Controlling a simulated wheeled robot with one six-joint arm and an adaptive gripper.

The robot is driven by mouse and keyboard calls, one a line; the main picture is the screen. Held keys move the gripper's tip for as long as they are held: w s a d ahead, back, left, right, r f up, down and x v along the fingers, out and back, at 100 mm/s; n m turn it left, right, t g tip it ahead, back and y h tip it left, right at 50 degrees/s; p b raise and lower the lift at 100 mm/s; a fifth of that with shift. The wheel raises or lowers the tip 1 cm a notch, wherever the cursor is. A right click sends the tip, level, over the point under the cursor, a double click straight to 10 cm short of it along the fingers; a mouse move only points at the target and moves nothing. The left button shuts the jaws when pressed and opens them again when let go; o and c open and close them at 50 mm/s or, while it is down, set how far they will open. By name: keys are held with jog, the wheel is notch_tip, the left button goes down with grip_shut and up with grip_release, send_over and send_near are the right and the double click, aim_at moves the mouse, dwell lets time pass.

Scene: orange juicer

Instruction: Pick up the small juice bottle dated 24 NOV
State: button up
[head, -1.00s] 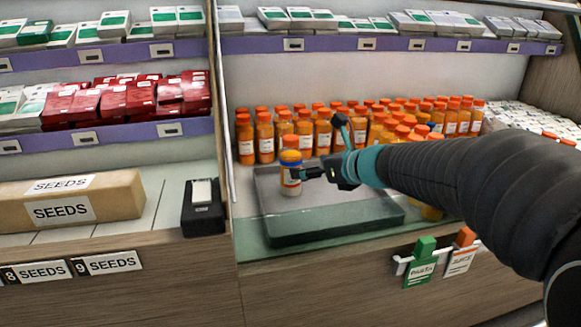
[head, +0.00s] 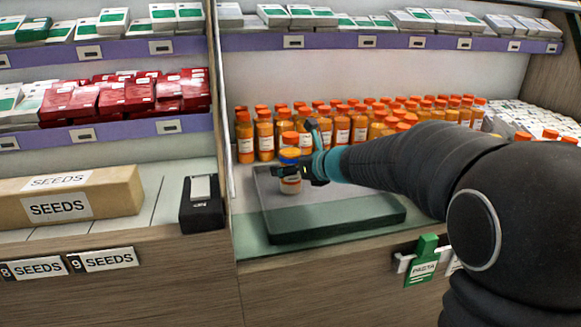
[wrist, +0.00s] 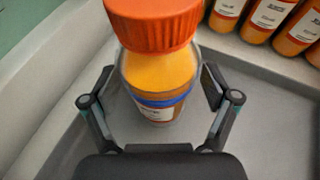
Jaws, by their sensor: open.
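A small orange juice bottle with an orange cap, a blue band and a white label stands between the fingers of my gripper (wrist: 158,88) in the wrist view (wrist: 158,72). The fingers are apart, one on each side of it, with a gap visible lower down. In the head view the bottle (head: 290,185) stands upright on the grey tray (head: 340,225), and my gripper (head: 303,173) is at its right side, partly across it. I cannot read a date on the label.
Rows of similar orange bottles (head: 265,137) stand close behind the tray, and several show at the top right of the wrist view. A black box (head: 202,208) and a brown SEEDS box (head: 70,198) are on the left counter. The tray's front is clear.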

jog(key=c, duration=1.4)
jog(key=shift+c, duration=0.6)
jog(key=shift+r, duration=0.15)
